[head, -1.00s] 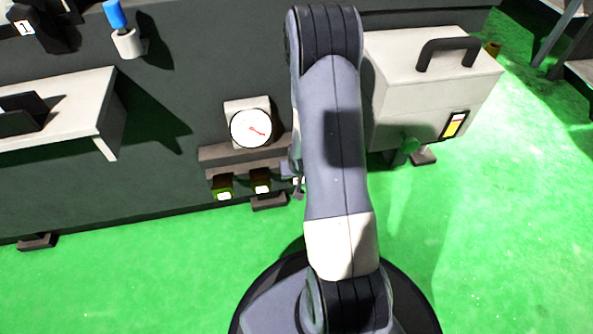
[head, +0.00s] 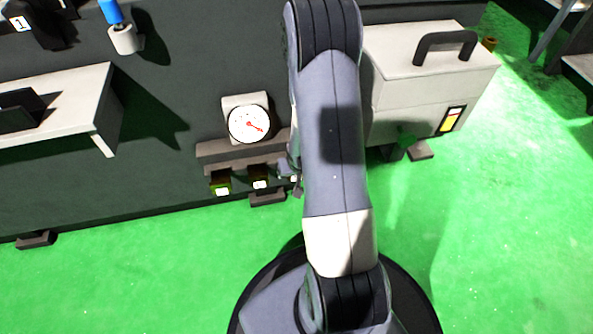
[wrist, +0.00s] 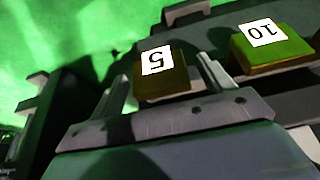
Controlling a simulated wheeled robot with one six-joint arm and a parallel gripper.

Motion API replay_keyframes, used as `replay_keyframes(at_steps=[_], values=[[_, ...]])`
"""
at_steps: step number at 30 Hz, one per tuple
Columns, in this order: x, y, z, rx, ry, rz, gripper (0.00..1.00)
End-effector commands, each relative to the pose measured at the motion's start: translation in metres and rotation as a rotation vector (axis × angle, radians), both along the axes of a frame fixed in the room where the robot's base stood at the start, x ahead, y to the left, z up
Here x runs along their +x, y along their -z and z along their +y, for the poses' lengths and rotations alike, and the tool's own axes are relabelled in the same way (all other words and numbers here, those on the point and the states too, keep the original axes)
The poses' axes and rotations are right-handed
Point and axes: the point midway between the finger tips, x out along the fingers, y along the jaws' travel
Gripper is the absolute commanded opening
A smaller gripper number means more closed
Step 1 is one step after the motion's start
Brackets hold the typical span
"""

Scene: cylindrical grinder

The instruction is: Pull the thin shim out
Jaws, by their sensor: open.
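In the wrist view, a dark olive block tagged 5 (wrist: 162,76) lies between the two fingers of my gripper (wrist: 161,72). Its number appears upside down. The fingers stand apart on either side of it, and I cannot tell whether they touch it. A second block tagged 10 (wrist: 272,48) sits to the right, outside the fingers. In the head view, my gripper (head: 291,172) is mostly hidden behind my arm. Two tagged blocks, a left one (head: 220,187) and a middle one (head: 260,181), stick out under a ledge beside it. Their numbers are too small to read.
A round dial gauge (head: 249,123) sits above the ledge (head: 222,154) on the dark machine body. A light grey box with a black handle (head: 445,48) stands to the right. A pale shelf (head: 85,100) juts out at left. The green floor (head: 130,275) in front is clear.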

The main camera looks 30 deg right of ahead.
Motion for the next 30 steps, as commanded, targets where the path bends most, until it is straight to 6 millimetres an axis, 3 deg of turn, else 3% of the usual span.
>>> replay_keyframes(at_steps=[9, 15, 21, 30], values=[[-0.020, -0.058, 0.006, -0.001, -0.001, -0.001, 0.76], [-0.032, -0.085, 0.009, 0.000, 0.000, -0.001, 0.76], [-0.037, -0.095, 0.011, 0.000, 0.000, 0.000, 0.76], [-0.038, -0.095, 0.011, 0.000, 0.000, 0.000, 0.76]])
